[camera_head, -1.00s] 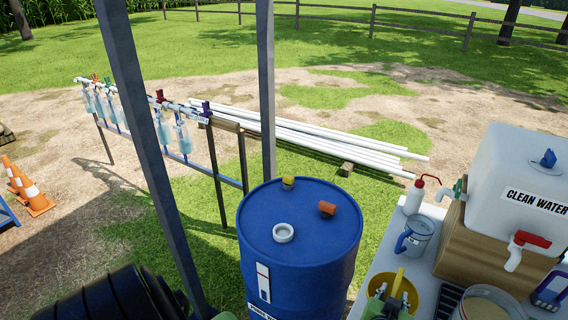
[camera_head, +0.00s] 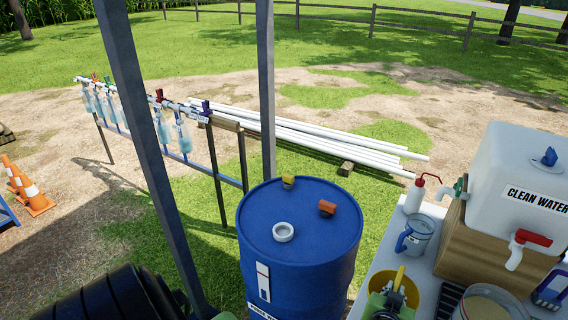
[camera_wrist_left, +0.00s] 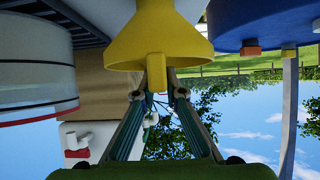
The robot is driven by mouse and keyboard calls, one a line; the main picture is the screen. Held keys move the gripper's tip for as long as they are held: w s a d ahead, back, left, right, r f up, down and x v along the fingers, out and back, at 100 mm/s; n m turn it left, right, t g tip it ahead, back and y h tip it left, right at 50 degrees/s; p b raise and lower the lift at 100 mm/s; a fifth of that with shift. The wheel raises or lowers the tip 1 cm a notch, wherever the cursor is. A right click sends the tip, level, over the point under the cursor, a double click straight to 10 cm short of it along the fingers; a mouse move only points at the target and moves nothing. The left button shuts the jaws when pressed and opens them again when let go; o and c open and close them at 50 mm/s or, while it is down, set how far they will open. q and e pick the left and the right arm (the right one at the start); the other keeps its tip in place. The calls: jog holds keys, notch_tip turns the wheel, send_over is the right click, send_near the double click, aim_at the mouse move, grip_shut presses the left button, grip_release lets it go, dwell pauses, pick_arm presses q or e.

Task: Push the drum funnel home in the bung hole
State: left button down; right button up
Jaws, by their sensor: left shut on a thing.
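The yellow drum funnel (camera_head: 411,292) is over the bench at the lower right of the head view, to the right of the blue drum (camera_head: 301,272). My left gripper (camera_head: 390,299) is shut on the funnel's upright yellow tab. The left wrist view shows the fingers (camera_wrist_left: 160,94) on that tab and the wide yellow funnel (camera_wrist_left: 160,35) beyond them. A white ring (camera_head: 283,232) on the drum top surrounds the bung hole, with no funnel in it. I cannot tell whether the funnel touches the bench. My right gripper is out of view.
An orange cap (camera_head: 327,208) and a yellow cap (camera_head: 288,183) sit on the drum top. The bench (camera_head: 382,262) holds a grey-blue jug (camera_head: 414,236), a red-topped wash bottle (camera_head: 414,196) and the clean water tank (camera_head: 520,178). A dark post (camera_head: 266,90) stands behind the drum.

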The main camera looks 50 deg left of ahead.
pick_arm(q)
jog(key=shift+r+p, duration=2.05)
jog(key=shift+r, duration=0.6)
jog(key=shift+r+p, duration=0.65)
jog(key=shift+r, duration=0.15)
jog(key=shift+f, duration=0.1)
